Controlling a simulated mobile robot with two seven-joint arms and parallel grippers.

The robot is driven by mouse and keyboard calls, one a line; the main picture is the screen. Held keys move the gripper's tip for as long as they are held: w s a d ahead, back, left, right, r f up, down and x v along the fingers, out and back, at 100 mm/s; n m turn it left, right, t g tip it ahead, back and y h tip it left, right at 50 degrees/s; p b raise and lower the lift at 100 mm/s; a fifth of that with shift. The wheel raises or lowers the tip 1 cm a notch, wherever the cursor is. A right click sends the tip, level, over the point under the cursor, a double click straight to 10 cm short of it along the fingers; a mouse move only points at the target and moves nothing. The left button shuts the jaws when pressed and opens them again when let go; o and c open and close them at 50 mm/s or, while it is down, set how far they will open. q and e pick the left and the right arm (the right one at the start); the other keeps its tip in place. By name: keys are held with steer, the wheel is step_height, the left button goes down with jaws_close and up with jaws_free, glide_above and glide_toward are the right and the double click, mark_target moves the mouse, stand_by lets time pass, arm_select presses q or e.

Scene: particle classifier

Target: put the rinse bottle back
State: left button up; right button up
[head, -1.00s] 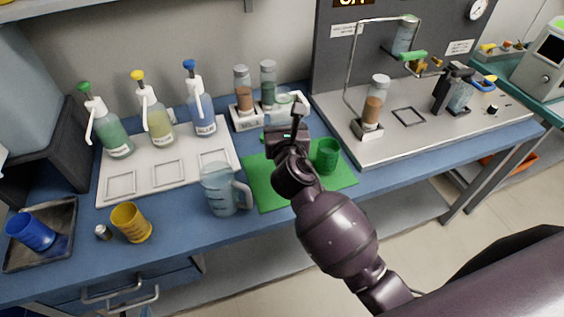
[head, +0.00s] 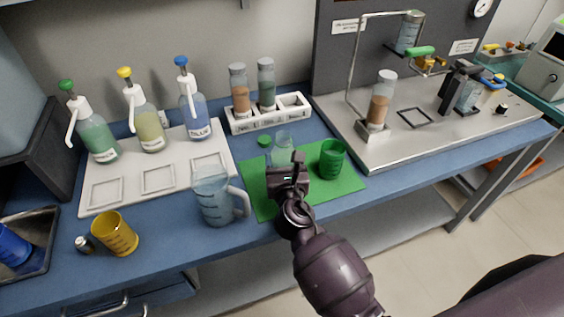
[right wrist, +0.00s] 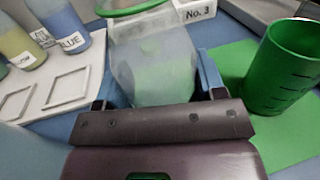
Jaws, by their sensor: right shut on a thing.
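My right gripper (head: 288,172) is over the green mat (head: 340,182), in the middle of the head view. It is shut on a clear bottle (head: 281,143), which I take for the rinse bottle. A small green part shows at the bottle's left in the head view. In the right wrist view the see-through bottle (right wrist: 155,65) stands between the blue-grey fingers, with a green band at its top. Its lower part is hidden by the gripper, so I cannot tell whether it touches the mat. My left gripper is not in view.
A green beaker (head: 331,160) stands close at the gripper's right, and a clear jug (head: 213,197) at its left. Behind is a white rack (head: 258,122) with two tubes. A white tray (head: 130,202) holds three pump bottles. A yellow cup (head: 115,233) stands at front left.

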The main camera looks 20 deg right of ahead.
steer(key=shift+r, duration=0.15)
steer(key=shift+f, duration=0.25)
steer(key=o, duration=1.2)
steer(key=shift+c, duration=0.2)
steer(key=shift+r, duration=0.1)
steer(key=shift+s+r, duration=0.1)
steer(key=s, duration=0.4)
steer(key=s+a, duration=0.1)
steer(key=s, duration=0.2)
steer(key=s+a, duration=0.1)
steer(key=s, duration=0.3)
steer(key=shift+s+a, duration=0.15)
steer(key=shift+s, duration=0.15)
